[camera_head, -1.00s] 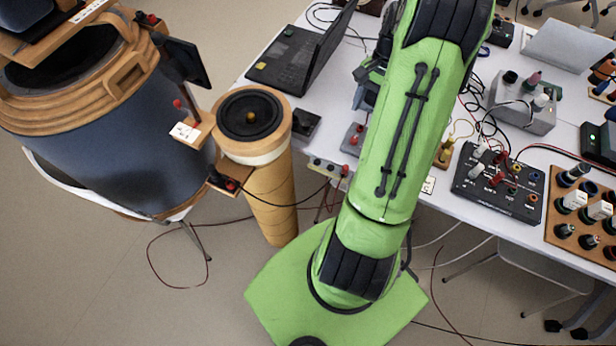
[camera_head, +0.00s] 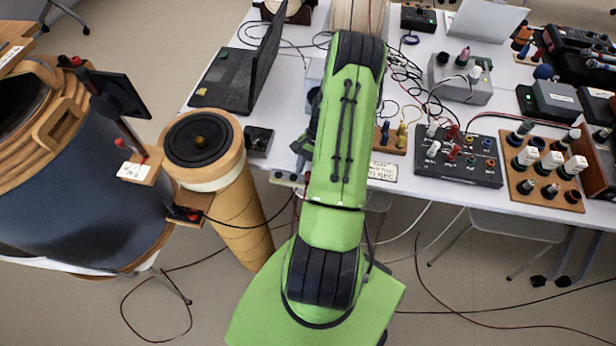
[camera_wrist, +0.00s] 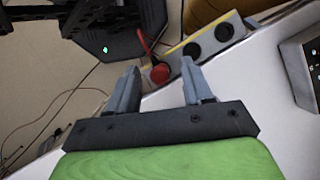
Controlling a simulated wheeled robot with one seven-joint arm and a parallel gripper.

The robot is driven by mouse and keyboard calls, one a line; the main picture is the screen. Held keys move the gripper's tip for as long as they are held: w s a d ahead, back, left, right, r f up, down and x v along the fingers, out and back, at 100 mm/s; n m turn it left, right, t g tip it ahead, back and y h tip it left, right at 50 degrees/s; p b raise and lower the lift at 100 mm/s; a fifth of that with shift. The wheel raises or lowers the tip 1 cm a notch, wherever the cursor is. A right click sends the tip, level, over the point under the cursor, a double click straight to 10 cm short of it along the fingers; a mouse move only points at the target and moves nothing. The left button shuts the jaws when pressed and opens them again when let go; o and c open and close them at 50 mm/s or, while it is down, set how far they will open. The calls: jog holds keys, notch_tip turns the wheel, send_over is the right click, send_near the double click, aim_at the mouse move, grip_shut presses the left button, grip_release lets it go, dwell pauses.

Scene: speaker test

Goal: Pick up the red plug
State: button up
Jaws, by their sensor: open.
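The red plug (camera_wrist: 160,74) shows in the wrist view at the left end of a small panel (camera_wrist: 208,40) with black round sockets and a yellow edge. A red lead rises from the plug. My gripper (camera_wrist: 160,72) is open, its grey fingertips to the left and right of the plug in the picture. I cannot tell whether they touch it. In the head view, the small panel (camera_head: 286,178) sits at the table's near edge, partly behind my green arm, which hides my gripper.
The white table (camera_head: 400,178) holds a black laptop (camera_head: 240,75), a black terminal box (camera_head: 458,158) and a wooden board with plugs (camera_head: 543,183). Left stand a cardboard tube with a speaker (camera_head: 228,205) and a large blue drum (camera_head: 85,195). Loose cables cross the table and floor.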

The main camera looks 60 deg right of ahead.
aim_at(308, 173)
jog(key=shift+x, duration=0.8)
jog(key=shift+c, duration=0.3)
grip_shut()
jog(key=shift+r, duration=0.1)
notch_tip(308, 173, up, 10)
jog(key=shift+p, duration=0.8)
jog(key=shift+r, duration=0.1)
